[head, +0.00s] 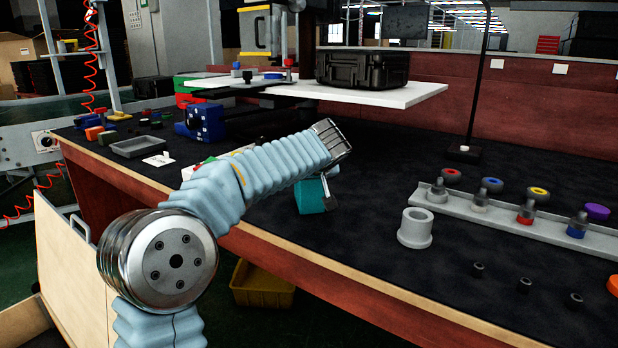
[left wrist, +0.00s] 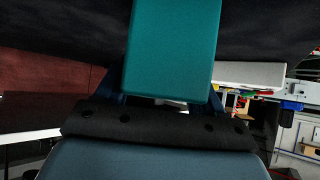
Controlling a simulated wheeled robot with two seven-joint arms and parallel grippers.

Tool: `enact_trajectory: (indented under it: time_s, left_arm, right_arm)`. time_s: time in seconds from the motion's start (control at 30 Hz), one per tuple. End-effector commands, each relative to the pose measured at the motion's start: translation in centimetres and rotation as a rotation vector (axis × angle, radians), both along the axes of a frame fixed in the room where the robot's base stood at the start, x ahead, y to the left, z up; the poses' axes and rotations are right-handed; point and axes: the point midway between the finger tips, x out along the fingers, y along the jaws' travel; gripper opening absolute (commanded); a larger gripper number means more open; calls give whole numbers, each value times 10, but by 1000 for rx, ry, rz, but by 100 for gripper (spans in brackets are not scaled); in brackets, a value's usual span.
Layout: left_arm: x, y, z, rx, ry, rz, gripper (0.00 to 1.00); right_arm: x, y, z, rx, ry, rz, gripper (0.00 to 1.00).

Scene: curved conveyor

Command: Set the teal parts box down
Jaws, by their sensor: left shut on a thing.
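The teal parts box (head: 311,195) shows in the head view just below the end of my left arm, over the dark worktop near its front edge. My left gripper (head: 328,179) is shut on it; the arm hides most of the fingers. In the left wrist view the teal box (left wrist: 172,45) fills the top middle, in front of the dark gripper base. I cannot tell whether the box touches the worktop (head: 360,240). My right gripper is in neither view.
A grey cup-shaped part (head: 415,228) and a grey rail (head: 500,212) with coloured knobs stand to the right. A white shelf (head: 400,96) with a black case (head: 362,70) is behind. A yellow bin (head: 262,285) sits below the table edge. Dark worktop around the box is clear.

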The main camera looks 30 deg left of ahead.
Motion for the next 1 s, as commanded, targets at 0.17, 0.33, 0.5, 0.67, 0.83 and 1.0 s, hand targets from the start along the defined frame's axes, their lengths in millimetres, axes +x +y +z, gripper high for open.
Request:
enact_trajectory:
  time_s: [0.17, 0.33, 0.5, 0.67, 0.83, 1.0]
  left_arm:
    - [0, 0, 2, 0, -2, 0, 20]
    - [0, 0, -1, -1, -1, 0, 76]
    - [0, 0, -1, -1, -1, 1, 94]
    - [0, 0, -1, -1, -1, 1, 94]
    - [-3, -3, 5, -1, -2, -1, 94]
    - [-23, -20, 25, -1, -5, -3, 94]
  right_arm:
    - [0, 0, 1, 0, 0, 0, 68]
    - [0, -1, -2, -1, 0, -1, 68]
    - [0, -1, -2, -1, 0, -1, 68]
    - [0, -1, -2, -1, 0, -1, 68]
    - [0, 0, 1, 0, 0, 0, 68]
    - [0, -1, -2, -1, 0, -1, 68]
